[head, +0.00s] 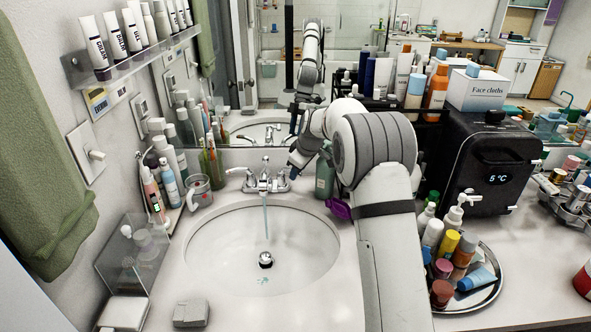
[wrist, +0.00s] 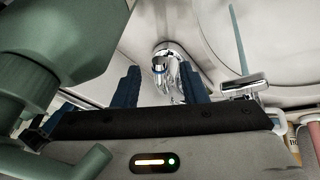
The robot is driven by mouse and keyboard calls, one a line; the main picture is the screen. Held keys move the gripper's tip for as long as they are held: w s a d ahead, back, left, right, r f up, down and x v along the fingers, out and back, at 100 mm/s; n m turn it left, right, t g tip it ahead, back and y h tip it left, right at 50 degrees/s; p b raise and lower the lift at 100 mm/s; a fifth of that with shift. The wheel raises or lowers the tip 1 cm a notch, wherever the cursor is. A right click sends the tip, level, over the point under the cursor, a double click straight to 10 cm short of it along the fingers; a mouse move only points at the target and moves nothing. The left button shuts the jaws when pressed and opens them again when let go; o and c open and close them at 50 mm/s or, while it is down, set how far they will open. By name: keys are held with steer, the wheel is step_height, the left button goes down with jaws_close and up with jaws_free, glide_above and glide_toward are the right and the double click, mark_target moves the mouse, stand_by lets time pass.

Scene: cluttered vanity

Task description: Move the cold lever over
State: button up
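A chrome faucet (head: 264,180) stands behind the sink, and a thin stream of water falls from its spout into the basin. The cold lever (wrist: 170,58), chrome with a blue ring, is on the faucet's right side in the head view (head: 281,183), partly hidden by my gripper (head: 295,168). In the wrist view, my gripper (wrist: 160,72) is open, its two blue fingers apart with the lever seen between them. I cannot tell whether either finger touches it. The spout (wrist: 245,86) shows right of the fingers in the wrist view.
A green bottle (head: 325,176) stands close to the right of the faucet and looms large in the wrist view (wrist: 70,40). The sink basin (head: 215,255) is in front.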

steer(key=v, duration=0.7)
steer(key=shift+r+b, duration=0.35)
steer(key=shift+b, duration=0.05)
steer(key=shift+s, duration=0.15)
